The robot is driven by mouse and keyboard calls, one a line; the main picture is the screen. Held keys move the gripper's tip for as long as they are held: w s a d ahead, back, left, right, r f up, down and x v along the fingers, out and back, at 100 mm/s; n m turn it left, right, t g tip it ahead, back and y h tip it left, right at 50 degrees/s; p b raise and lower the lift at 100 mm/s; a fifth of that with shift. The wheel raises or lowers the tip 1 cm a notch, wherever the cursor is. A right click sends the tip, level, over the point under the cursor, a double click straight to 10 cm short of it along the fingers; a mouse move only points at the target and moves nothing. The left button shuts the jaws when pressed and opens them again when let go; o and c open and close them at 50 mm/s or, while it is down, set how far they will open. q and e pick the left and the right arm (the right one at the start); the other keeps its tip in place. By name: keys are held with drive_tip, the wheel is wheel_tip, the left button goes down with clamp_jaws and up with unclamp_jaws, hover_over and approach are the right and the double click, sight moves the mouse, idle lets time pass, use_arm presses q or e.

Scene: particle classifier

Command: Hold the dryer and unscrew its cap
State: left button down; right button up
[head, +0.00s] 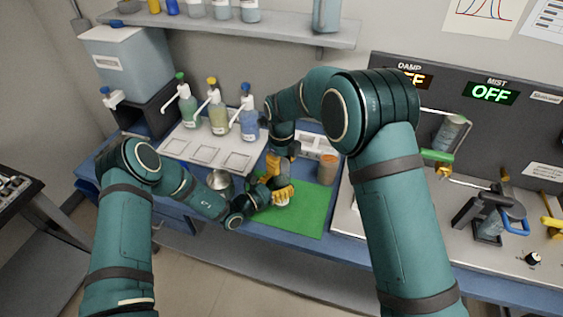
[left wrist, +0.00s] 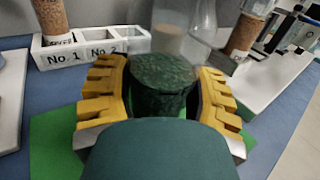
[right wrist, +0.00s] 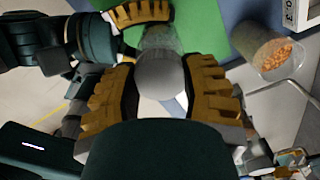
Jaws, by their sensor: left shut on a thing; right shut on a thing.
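The dryer is a clear, rounded vessel (right wrist: 160,40) with a pale grey round cap (right wrist: 160,75), seen end-on in the right wrist view. My right gripper (right wrist: 165,95) is shut with its yellow fingers on both sides of the cap. My left gripper (left wrist: 163,90) is shut around the dryer's body, which looks like a dark green mottled cylinder (left wrist: 165,75) in the left wrist view. In the head view both grippers meet over the green mat (head: 305,218) and hide most of the dryer; a small white part (head: 283,201) shows below the yellow fingers.
A brown-filled jar (head: 327,170) stands at the mat's right, near the white numbered rack (left wrist: 95,45). Pump bottles (head: 218,112) stand on a tray behind. Apparatus panels fill the right side.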

drive_tip(key=n, duration=1.4)
drive_tip(key=shift+n, duration=0.4)
clamp_jaws()
drive_tip(key=n, duration=0.3)
drive_tip(key=shift+n, duration=0.4)
drive_tip(key=n, duration=0.4)
drive_tip(key=shift+r, duration=0.1)
drive_tip(key=n, duration=0.7)
drive_tip(key=shift+n, duration=0.3)
drive_tip(key=n, duration=1.1)
drive_tip(key=shift+n, duration=0.3)
drive_tip(key=n, duration=0.5)
drive_tip(key=shift+n, duration=0.4)
drive_tip(key=n, duration=0.6)
